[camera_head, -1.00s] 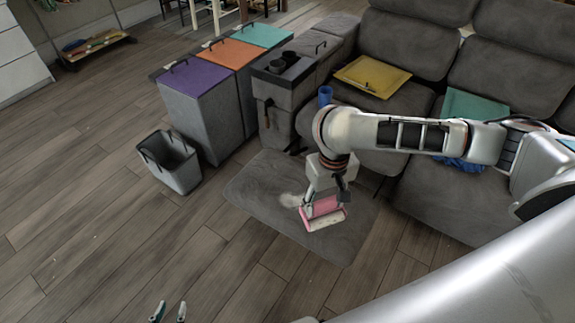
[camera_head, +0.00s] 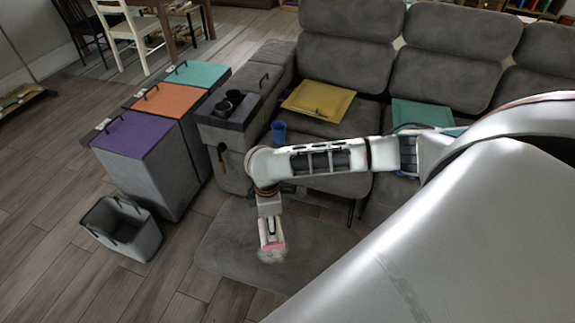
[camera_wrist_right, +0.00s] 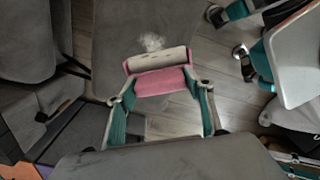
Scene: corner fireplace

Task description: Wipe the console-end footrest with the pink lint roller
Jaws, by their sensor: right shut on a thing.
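The footrest (camera_head: 225,245) is a flat grey cushioned slab in front of the sofa end by the console. A pale patch of fluff (camera_head: 270,258) lies on it and also shows in the right wrist view (camera_wrist_right: 152,42). My right gripper (camera_wrist_right: 160,93) is shut on the pink lint roller (camera_wrist_right: 158,78), with its pale roll turned toward the fluff. In the head view the roller (camera_head: 271,246) is right beside the fluff; whether it touches the footrest I cannot tell. My left gripper (camera_wrist_right: 228,33) shows open and empty at the wrist view's upper right, outside the head view.
A grey open bin (camera_head: 125,230) stands left of the footrest, beside bins with purple (camera_head: 135,135), orange and teal lids. The console (camera_head: 235,110) holds dark cups. A blue cup (camera_head: 279,131) and a yellow cushion (camera_head: 318,100) are on the sofa.

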